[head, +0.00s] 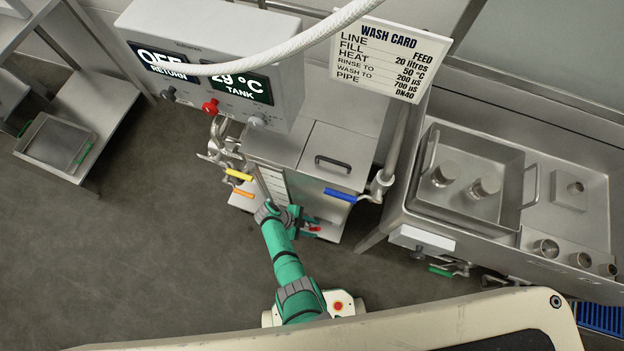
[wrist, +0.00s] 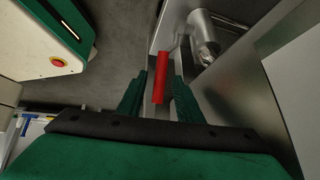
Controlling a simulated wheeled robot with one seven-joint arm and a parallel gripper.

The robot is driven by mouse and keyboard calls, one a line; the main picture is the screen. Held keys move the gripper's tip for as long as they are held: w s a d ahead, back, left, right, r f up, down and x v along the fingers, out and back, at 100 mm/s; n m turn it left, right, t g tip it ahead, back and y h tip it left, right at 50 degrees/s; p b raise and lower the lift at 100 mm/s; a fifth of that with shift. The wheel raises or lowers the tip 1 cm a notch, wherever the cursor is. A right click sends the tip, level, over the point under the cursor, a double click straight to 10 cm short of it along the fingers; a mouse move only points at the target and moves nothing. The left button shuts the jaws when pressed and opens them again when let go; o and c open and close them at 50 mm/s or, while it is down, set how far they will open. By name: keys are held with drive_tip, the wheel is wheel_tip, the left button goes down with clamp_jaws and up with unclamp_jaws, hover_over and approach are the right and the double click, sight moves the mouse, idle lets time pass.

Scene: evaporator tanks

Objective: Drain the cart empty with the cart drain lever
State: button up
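A red lever (head: 313,229) shows low at the front of the lidded steel tank unit (head: 345,145); no label on it is readable. In the wrist view the red lever (wrist: 160,80) lies between the two green fingers of my gripper (wrist: 161,88). The fingers are open, with a visible gap on each side of the lever. A steel pipe fitting (wrist: 183,32) is just beyond it. In the head view my gripper (head: 297,220) is low at the unit's front, partly hidden by my arm.
A yellow lever (head: 238,174) and an orange lever (head: 243,193) are left of my arm. A blue lever (head: 340,195) is to the right on a pipe. A control box (head: 215,60) shows "29 °C TANK". A sink bench (head: 480,240) stands right; open floor lies left.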

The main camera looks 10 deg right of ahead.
drive_tip(key=v, duration=1)
drive_tip(key=shift+a+r, duration=0.25)
drive_tip(key=shift+r, duration=0.05)
